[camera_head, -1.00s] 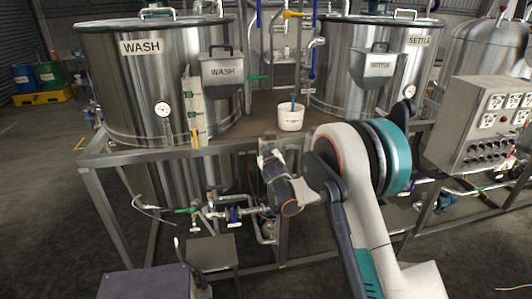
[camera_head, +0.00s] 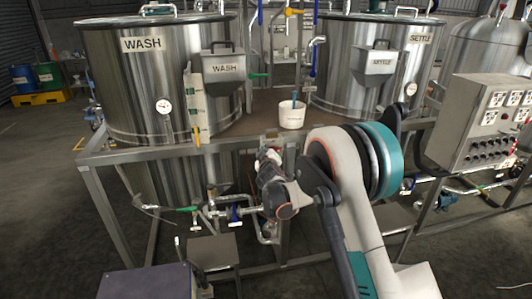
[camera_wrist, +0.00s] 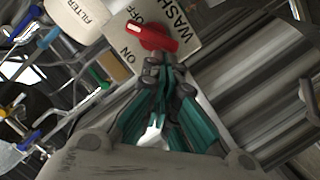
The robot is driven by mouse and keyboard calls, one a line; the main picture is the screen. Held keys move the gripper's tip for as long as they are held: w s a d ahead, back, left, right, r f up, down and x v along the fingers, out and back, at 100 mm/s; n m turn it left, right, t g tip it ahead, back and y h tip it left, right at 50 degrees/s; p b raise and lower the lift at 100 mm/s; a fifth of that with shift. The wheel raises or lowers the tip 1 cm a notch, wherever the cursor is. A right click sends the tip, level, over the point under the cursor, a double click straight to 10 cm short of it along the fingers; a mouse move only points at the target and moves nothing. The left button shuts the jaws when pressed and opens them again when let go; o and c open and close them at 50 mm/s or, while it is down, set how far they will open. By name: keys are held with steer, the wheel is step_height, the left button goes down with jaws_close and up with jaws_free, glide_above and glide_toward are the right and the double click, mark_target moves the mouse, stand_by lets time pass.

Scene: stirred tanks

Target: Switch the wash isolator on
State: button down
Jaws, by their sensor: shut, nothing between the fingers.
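The wash isolator shows in the wrist view as a red rotary handle (camera_wrist: 152,36) on a pale plate (camera_wrist: 188,32) lettered WASH, OFF and ON. The handle's white-marked end lies close to the OFF lettering, with ON lower down. My gripper (camera_wrist: 165,64) is shut and empty. Its fingertips are right at the handle's lower side in the picture; I cannot tell whether they touch it. In the head view my gripper (camera_head: 268,157) is small, in front of the frame between the tanks, and the isolator cannot be made out there.
The WASH tank (camera_head: 120,80) stands left and the SETTLE tank (camera_head: 340,65) right. A white tub (camera_head: 291,115) sits on the deck between them. Pipes and valves (camera_head: 235,212) run below. A control box (camera_head: 480,125) stands right.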

steer(key=shift+a+f+n+t+h+b, duration=0.1)
steer(key=shift+f+n+t+h+b, duration=0.25)
steer(key=shift+n, duration=0.5)
steer(key=shift+a+f+n+t+h+b, duration=0.15)
steer(key=shift+f+n+b, duration=0.35)
steer(key=shift+n, duration=0.35)
steer(key=shift+f, duration=0.2)
stand_by(1.4)
steer(key=shift+s, duration=0.1)
steer(key=s+r, duration=0.1)
steer(key=s, duration=1)
steer(key=shift+s+d+r, duration=0.2)
steer(key=shift+s+d, duration=0.2)
